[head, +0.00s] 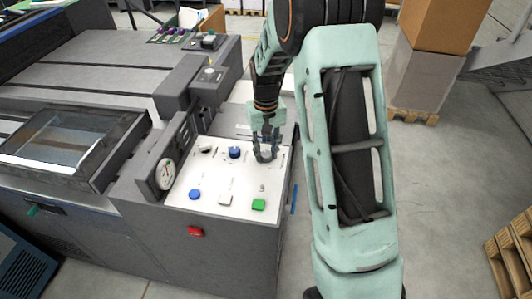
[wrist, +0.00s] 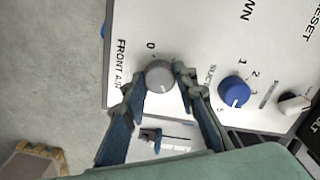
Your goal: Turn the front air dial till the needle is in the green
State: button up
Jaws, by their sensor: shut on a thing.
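The front air dial (wrist: 159,76) is a round grey knob on the white control panel, next to the printed words "FRONT AIR" and a 0. A small pale mark shows near its lower edge in the wrist view. My gripper (wrist: 161,79) is shut on the knob, one finger on each side. In the head view my gripper (head: 265,151) reaches down to the panel's back right, and its fingers partly hide the dial (head: 266,156). The round white gauge (head: 165,174) is on the panel's left side; its needle and green band are too small to read.
A blue knob (wrist: 235,91) and a white knob (wrist: 295,103) stand in line with the dial. Blue (head: 194,194), white (head: 225,198) and green (head: 258,204) buttons are nearer the panel's front. A red button (head: 195,231) is on the front face.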

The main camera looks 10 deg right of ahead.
aim_at(266, 154)
jog(key=shift+m, duration=0.6)
jog(key=o, duration=1.2)
jog(key=shift+c, duration=0.2)
notch_tip(266, 154, up, 12)
dwell(2.0)
